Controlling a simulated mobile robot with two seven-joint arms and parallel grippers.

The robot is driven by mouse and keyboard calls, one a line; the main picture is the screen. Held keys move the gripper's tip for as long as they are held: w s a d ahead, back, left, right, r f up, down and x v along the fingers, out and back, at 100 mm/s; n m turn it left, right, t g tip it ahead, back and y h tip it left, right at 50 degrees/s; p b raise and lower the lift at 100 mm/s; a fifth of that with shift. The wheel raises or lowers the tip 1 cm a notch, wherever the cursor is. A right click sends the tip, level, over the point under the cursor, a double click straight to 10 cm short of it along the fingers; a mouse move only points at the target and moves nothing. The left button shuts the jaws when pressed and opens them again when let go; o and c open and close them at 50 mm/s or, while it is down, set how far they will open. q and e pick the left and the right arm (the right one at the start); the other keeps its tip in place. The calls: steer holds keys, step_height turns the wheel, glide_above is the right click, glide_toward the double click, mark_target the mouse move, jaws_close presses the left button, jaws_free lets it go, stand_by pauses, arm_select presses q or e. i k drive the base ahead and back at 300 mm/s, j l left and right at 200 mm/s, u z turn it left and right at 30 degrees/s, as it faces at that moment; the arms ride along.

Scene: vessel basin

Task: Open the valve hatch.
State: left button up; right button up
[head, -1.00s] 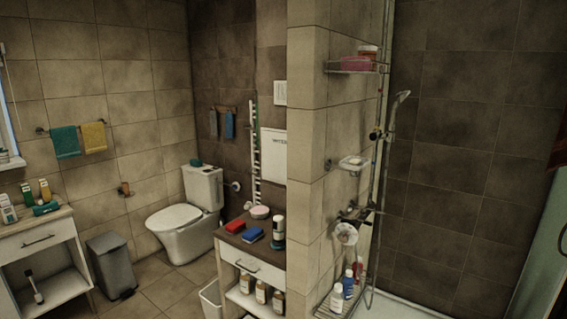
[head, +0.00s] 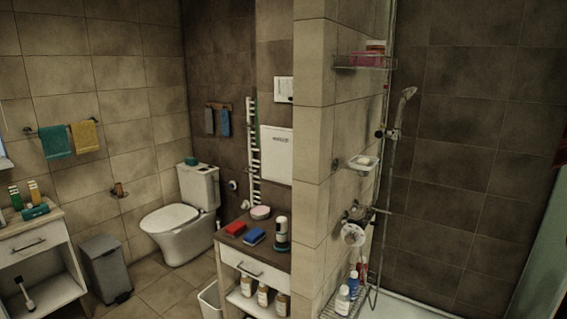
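A white square hatch (head: 277,153) with small dark lettering is set in the dark tiled wall, left of the corner of the light tiled partition. It looks shut and flush with the wall. Its right side lies close to the partition edge, which may hide part of it. Neither of my grippers shows in the head view.
A small cabinet (head: 270,272) with sponges and bottles stands below the hatch, against the partition (head: 312,130). A white towel radiator (head: 253,165) is left of the hatch. A toilet (head: 175,222) and bin (head: 104,268) stand farther left. Floor tiles (head: 165,290) between are clear.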

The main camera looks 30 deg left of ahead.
mark_target(278, 144)
steer(key=j+u, duration=0.1)
steer(key=j, duration=0.35)
steer(key=i+j+u, duration=0.1)
steer(key=j, duration=0.3)
steer(key=i+j+u, duration=0.1)
steer(key=j, duration=0.3)
steer(key=i+j+u, duration=0.1)
steer(key=j, duration=0.3)
steer(key=i+j+u, duration=0.1)
steer(key=j, duration=0.3)
steer(key=i, duration=0.1)
